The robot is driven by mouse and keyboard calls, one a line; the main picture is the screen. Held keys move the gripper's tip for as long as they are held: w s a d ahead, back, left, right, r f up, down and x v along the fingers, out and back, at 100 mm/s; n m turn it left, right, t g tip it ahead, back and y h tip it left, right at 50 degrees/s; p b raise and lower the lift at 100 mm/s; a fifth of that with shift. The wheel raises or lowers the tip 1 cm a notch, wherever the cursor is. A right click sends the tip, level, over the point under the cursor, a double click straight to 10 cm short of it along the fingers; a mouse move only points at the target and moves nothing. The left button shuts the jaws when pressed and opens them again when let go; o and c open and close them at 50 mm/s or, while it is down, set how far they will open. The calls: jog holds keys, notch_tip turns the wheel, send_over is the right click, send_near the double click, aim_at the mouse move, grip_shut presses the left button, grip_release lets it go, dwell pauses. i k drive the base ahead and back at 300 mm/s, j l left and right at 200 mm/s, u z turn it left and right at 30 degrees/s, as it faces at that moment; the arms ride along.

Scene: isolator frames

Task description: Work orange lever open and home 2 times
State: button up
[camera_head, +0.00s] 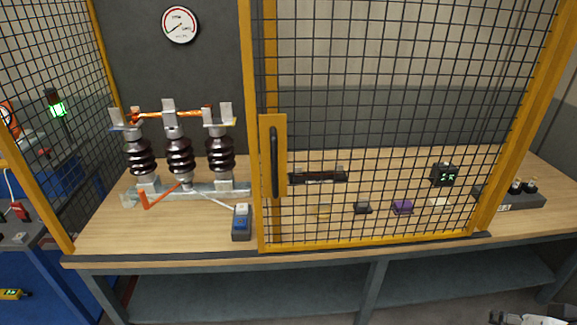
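The isolator stands on the left of the wooden bench, with three dark brown ribbed insulators (180,157) on a grey metal base (215,189). A copper-coloured bar (188,113) spans the grey clamps at their tops. The orange lever (162,195) is at the front of the base, slanting down to the left, with a short upturned end. A pale rod runs from near it toward the right. Part of my gripper (537,318) shows at the bottom right corner, far from the lever and cut by the frame edge. Its fingers cannot be made out.
A yellow-framed mesh door (273,160) covers the bench's right side; the isolator's front is open. A blue and white box (241,224) stands beside the door frame. A gauge (180,24) hangs behind.

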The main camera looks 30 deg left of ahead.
aim_at(179, 149)
jog(key=j+u, duration=0.15)
jog(key=u, duration=0.25)
jog(key=j+u, duration=0.1)
jog(key=u, duration=0.3)
jog(key=i+j+u, duration=0.4)
jog(key=i+j, duration=0.2)
jog(key=j, duration=0.15)
jog(key=i+j+u, duration=0.4)
jog(key=i+j, duration=0.6)
jog(key=i, duration=0.25)
